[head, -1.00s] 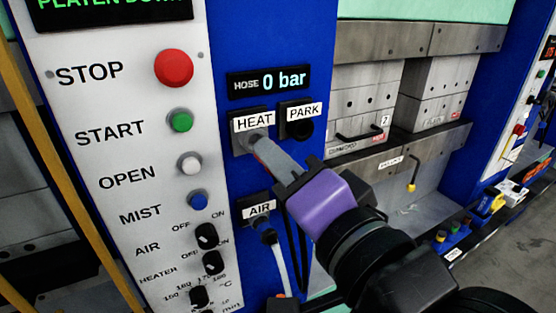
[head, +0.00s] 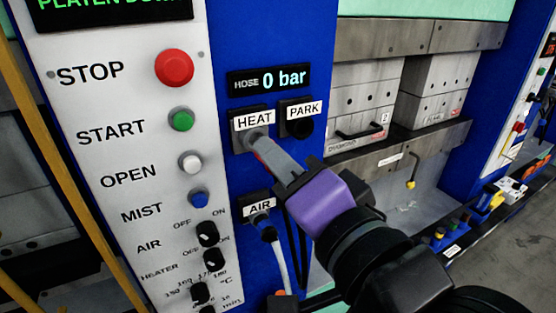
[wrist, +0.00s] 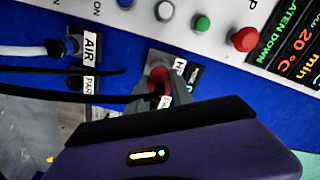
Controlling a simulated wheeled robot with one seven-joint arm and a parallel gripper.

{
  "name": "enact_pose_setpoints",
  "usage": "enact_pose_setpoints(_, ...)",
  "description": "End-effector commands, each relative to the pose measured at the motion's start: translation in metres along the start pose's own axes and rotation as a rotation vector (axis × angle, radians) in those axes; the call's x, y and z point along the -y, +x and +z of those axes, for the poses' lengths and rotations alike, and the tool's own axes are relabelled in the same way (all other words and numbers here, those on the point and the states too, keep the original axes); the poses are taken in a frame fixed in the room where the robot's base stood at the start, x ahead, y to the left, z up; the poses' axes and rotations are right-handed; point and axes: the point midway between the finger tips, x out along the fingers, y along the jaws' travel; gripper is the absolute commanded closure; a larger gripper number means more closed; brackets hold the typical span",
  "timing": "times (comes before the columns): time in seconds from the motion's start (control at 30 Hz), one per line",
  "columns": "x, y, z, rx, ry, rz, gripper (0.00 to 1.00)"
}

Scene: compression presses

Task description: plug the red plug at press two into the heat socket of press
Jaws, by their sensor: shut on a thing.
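The heat socket (head: 240,141) is on the blue press front, under its HEAT label. My gripper (head: 268,152) reaches in from the lower right, with its fingertips right at that socket. In the wrist view my gripper (wrist: 157,96) is shut on the red plug (wrist: 158,80), whose red body shows between the fingers. The plug lies in line with the heat socket, at its mouth. The fingers hide the contact, so I cannot tell how deep the plug sits.
The park socket (head: 299,128) is just right of the heat socket and looks empty. The air socket (head: 262,222) below has a pale hose plugged in. A panel with a red stop button (head: 174,68) stands at left. Press plates (head: 400,150) are at right.

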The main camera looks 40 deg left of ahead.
Motion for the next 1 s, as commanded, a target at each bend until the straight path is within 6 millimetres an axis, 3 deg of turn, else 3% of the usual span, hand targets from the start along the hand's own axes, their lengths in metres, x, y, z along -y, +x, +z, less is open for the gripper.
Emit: enact_pose_setpoints(1.0, 0.001, 0.022, 0.0, 0.001, 0.0, -0.001, 1.0)
